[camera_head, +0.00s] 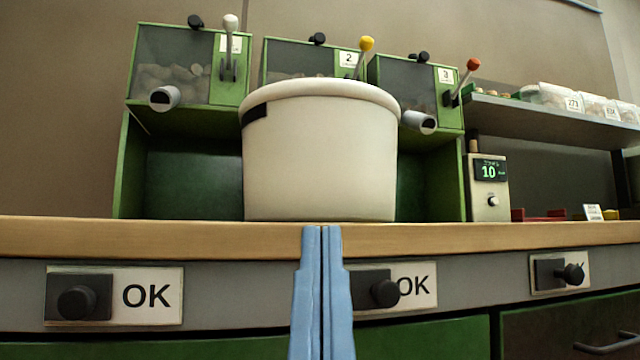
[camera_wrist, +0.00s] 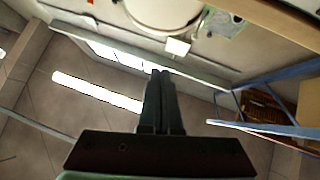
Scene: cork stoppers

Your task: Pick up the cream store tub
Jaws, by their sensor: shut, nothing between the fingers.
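The cream store tub (camera_head: 320,155) stands upright on the wooden worktop, in front of the middle green dispenser. It is round, with a thick rim and a dark patch at its upper left. My gripper (camera_head: 321,232) shows as two blue fingers pressed together, in front of the worktop edge and below the tub, apart from it. In the wrist view my gripper (camera_wrist: 160,75) is shut and empty, pointing up the picture. A round pale shape near the top of that view may be the tub; I cannot tell for sure.
Green dispensers (camera_head: 190,65) with levers and spouts stand behind the tub. A display box (camera_head: 488,188) reading 10 is at right, below a shelf (camera_head: 560,118) with bags. Black knobs with OK labels (camera_head: 148,296) line the front panel under the worktop edge (camera_head: 150,238).

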